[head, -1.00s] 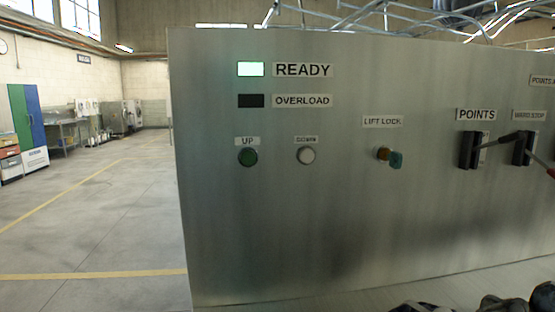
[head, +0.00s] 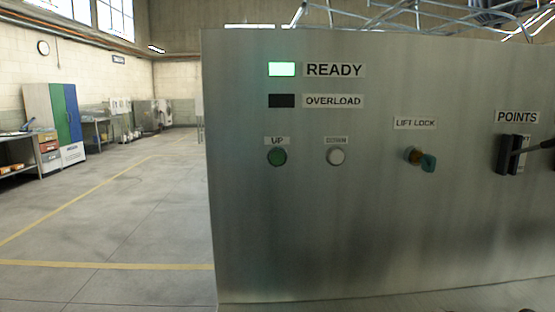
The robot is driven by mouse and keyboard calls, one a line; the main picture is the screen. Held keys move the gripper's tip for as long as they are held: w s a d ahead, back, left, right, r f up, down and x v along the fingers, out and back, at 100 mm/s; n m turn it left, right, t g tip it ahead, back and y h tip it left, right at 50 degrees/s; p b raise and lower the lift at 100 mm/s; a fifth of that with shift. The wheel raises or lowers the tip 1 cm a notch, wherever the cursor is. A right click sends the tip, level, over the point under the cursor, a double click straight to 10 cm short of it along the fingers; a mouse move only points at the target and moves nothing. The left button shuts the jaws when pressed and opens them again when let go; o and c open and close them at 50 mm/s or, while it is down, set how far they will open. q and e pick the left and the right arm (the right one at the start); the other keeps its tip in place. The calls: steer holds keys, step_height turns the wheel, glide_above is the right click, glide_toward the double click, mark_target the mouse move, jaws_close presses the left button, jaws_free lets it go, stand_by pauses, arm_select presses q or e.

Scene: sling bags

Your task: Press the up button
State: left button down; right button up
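The green round UP button (head: 277,156) sits on the left part of a brushed-metal control panel (head: 330,230), under a small "UP" label. A white round DOWN button (head: 336,156) is just to its right. Above them the READY lamp (head: 282,69) is lit green-white and the OVERLOAD lamp (head: 282,101) is dark. Nothing touches or covers the UP button. Neither gripper can be made out in the head view.
Right of the buttons are a LIFT LOCK key switch (head: 415,156) with a teal key and a POINTS lever switch (head: 510,154). Open concrete floor (head: 110,215) lies left of the panel. A cabinet (head: 57,122) stands far left.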

jaws_close()
steer(key=shift+a, duration=0.1)
stand_by(0.4)
stand_by(0.8)
